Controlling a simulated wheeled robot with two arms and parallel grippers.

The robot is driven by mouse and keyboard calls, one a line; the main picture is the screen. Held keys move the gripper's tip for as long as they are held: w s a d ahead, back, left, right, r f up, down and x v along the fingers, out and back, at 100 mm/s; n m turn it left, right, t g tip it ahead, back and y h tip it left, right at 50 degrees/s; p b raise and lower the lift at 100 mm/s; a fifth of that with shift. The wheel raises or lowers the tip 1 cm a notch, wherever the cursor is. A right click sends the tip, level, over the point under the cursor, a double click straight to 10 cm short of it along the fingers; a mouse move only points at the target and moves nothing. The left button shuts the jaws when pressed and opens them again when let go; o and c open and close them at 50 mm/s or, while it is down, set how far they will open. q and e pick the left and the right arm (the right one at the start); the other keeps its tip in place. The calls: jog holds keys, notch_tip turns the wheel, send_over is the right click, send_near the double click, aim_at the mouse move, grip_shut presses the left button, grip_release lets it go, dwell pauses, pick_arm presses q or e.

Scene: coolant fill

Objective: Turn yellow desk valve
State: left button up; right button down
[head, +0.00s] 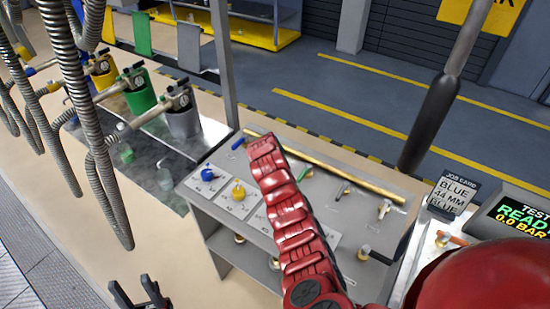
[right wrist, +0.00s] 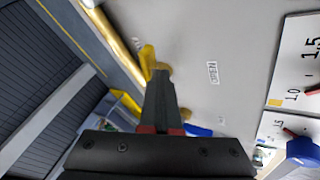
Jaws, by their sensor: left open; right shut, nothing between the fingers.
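In the right wrist view a yellow lever handle (right wrist: 147,58) sticks up from the grey desk top beside a brass pipe. My right gripper (right wrist: 161,76) is shut and empty, its tips right beside this lever; I cannot tell whether they touch. In the head view the red arm hides the lever and the right gripper. A round yellow knob (head: 238,191) sits on a white dial plate on the desk, left of the red arm. My left gripper (head: 140,290) is open and empty at the bottom left, away from the desk.
A blue lever (head: 239,143) and a blue knob (head: 208,173) are close by on the desk. The brass pipe (head: 350,180) runs along its back edge. A dark post (head: 437,100) stands behind. Hanging hoses (head: 92,130) and coolant cans (head: 183,118) are at left.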

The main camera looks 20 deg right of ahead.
jog(key=shift+s+d+n+y, duration=0.15)
jog(key=shift+d+n+y, duration=0.15)
jog(key=shift+d+n, duration=0.25)
jog(key=shift+d+n+t+y, duration=0.3)
jog(key=shift+n+t+y, duration=0.1)
jog(key=shift+n, duration=0.25)
jog(key=shift+d+f+b, duration=0.1)
jog(key=shift+d+b, duration=0.05)
jog(key=shift+b, duration=0.5)
jog(key=shift+d+b, duration=0.15)
jog(key=shift+b, duration=0.2)
